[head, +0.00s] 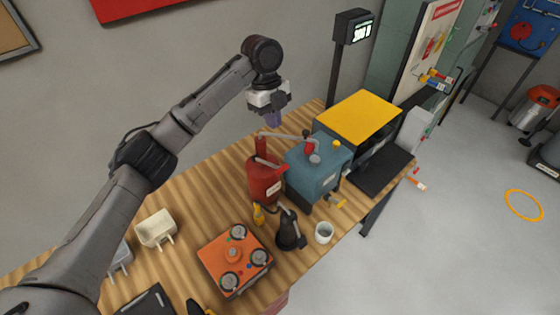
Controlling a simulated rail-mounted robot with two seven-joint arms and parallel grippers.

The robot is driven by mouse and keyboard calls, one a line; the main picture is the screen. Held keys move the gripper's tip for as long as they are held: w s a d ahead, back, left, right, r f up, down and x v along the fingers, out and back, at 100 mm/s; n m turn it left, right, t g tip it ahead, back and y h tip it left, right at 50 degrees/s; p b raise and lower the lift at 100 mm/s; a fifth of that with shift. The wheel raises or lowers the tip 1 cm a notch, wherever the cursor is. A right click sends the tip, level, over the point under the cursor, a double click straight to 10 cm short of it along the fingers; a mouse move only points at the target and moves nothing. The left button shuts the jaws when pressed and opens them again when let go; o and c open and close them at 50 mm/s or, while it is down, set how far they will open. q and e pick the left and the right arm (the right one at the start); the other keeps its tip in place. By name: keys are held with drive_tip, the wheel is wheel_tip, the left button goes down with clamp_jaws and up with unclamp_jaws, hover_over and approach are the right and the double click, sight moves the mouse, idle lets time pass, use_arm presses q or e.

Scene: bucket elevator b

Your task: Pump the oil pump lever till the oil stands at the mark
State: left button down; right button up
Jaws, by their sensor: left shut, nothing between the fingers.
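A blue-grey tank (312,178) stands on the wooden workbench, with a small grey cap and red parts on top. A thin grey lever (284,136) runs above it and ends on the left over a red cylinder (263,184). I cannot tell for sure which body the lever belongs to. My left gripper (273,120) points down just above the lever's left part. It is shut and empty; I cannot tell whether it touches the lever. My right gripper is out of view. No oil level or mark can be made out.
In front stand a black oil can (289,232), a white cup (323,233), a small yellow bottle (258,213) and an orange box (222,258) with round dials. A yellow-topped machine (361,114) and a display post (338,75) stand behind. White holders (156,229) are at left.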

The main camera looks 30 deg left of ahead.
sight(281, 168)
use_arm(q)
drive_tip(key=shift+f, duration=0.15)
drive_tip(key=p+x, duration=0.2)
drive_tip(key=x, duration=1)
drive_tip(key=shift+f, duration=0.15)
drive_tip(key=shift+d+f+p, duration=0.2)
drive_tip(key=shift+f+p, duration=0.15)
drive_tip(key=shift+f, duration=0.35)
